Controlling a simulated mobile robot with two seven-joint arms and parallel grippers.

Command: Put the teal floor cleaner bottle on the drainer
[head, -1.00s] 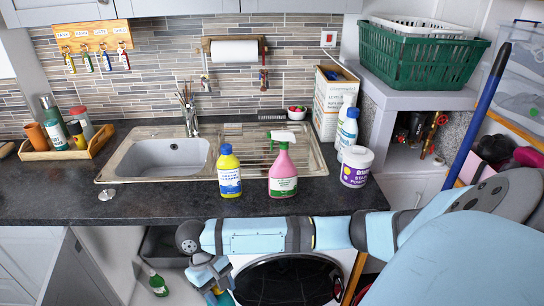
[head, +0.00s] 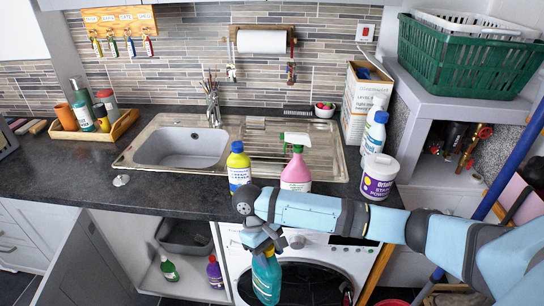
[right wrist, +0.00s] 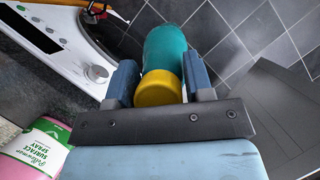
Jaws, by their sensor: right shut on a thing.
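The teal floor cleaner bottle (head: 266,278) hangs below my right gripper (head: 262,246), in front of the washing machine and below the counter. In the right wrist view the bottle (right wrist: 165,50), with its yellow cap, sits between the two fingers of the gripper (right wrist: 160,85), which is shut on it. The drainer (head: 320,163) is the ribbed metal part to the right of the sink bowl. A pink spray bottle (head: 296,173) and a yellow-and-blue bottle (head: 239,168) stand at its front edge. My left gripper is out of view.
The counter (head: 60,178) is clear at the front left. A white tub (head: 379,178) and white bottles (head: 374,135) stand right of the drainer. The open cupboard (head: 145,240) holds a green bottle (head: 169,269) and a purple bottle (head: 215,272). The washing machine (head: 325,252) is beside it.

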